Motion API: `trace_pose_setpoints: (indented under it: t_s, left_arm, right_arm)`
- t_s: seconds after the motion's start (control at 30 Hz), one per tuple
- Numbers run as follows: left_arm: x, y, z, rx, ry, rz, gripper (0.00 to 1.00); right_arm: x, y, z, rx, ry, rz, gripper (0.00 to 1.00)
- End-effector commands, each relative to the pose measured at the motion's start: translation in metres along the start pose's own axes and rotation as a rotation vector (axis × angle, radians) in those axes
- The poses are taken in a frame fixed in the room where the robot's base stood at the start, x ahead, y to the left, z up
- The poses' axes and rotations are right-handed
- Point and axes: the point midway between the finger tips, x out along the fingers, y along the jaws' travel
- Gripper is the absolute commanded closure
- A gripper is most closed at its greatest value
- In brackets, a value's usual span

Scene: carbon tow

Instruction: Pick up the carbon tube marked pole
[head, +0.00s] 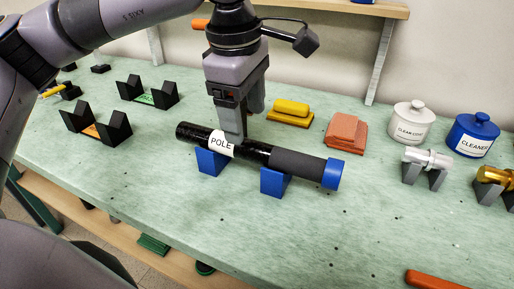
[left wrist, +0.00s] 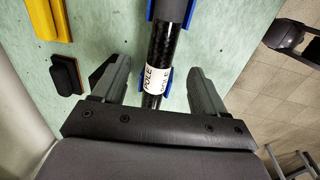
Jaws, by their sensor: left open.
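The carbon tube (head: 255,153) is black with a white POLE label and a blue end cap at its right. It lies level on two blue V-blocks (head: 273,182) on the green bench. My left gripper (head: 236,135) points down over the tube beside the label. In the left wrist view the tube (left wrist: 169,45) passes between the two open fingers (left wrist: 158,85), with the label (left wrist: 158,78) between them. The fingers appear apart from the tube. My right gripper is not in view.
White (head: 411,123) and blue (head: 473,137) labelled jars stand at the right, behind grey stands. Black V-block stands (head: 97,127) are at the left. The bench front is mostly clear.

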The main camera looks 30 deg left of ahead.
Motion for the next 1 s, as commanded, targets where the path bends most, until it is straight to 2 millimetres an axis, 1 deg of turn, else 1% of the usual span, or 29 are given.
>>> trace_pose_setpoints:
  t_s: [0.1, 0.27, 0.4, 0.5, 0.6, 0.83, 0.87, 0.9, 0.97, 1.0]
  left_arm:
    - [0.009, 0.0, -0.004, -0.002, 0.016, 0.005, 0.28]
    - [0.027, -0.001, -0.003, -0.002, 0.014, 0.006, 0.28]
    - [0.049, -0.003, -0.002, -0.001, 0.013, 0.004, 0.28]
    - [0.062, -0.003, -0.003, -0.002, 0.011, 0.004, 0.28]
    - [0.068, -0.003, -0.003, -0.002, 0.011, 0.004, 0.28]
    - [0.069, -0.003, -0.002, -0.002, 0.01, 0.005, 0.28]
    - [0.069, -0.003, -0.002, -0.002, 0.01, 0.005, 0.37]
    - [0.069, -0.003, -0.002, -0.002, 0.01, 0.005, 0.5]
    - [0.069, -0.003, -0.002, -0.002, 0.01, 0.005, 0.7]
    - [0.069, -0.003, -0.002, -0.002, 0.01, 0.005, 0.83]
  right_arm:
    - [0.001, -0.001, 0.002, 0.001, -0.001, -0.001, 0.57]
    - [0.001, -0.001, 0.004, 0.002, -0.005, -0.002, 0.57]
    - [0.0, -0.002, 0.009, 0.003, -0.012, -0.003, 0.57]
    - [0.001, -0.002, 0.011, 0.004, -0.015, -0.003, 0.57]
    - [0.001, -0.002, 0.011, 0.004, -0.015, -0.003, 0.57]
    - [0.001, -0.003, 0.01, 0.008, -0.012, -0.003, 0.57]
    - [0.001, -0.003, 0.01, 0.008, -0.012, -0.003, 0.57]
    - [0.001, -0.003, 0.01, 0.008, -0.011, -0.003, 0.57]
    - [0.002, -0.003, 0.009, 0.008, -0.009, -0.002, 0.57]
    - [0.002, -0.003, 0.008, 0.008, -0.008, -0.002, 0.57]
